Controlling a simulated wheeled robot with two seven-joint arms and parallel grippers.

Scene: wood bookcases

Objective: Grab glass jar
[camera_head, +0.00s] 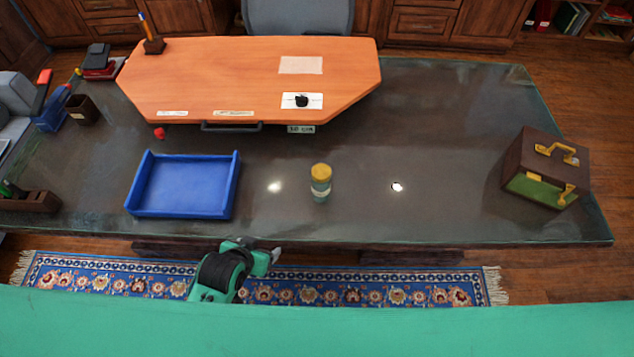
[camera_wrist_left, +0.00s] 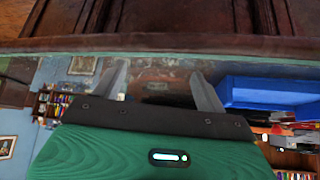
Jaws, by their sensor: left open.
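The glass jar (camera_head: 320,183) has a yellow lid and a pale label and stands upright near the front middle of the dark glass-topped desk (camera_head: 440,150). My left gripper (camera_head: 275,254) is at the desk's front edge, left of the jar and nearer to me, apart from it. In the left wrist view my left gripper (camera_wrist_left: 160,85) shows two grey fingers spread apart with nothing between them. I cannot make out the jar in that view. My right gripper is not in view.
A blue tray (camera_head: 185,185) lies left of the jar; it also shows in the left wrist view (camera_wrist_left: 265,92). A brown box (camera_head: 535,165) with yellow handles stands at the right. An orange board (camera_head: 220,80) lies behind.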

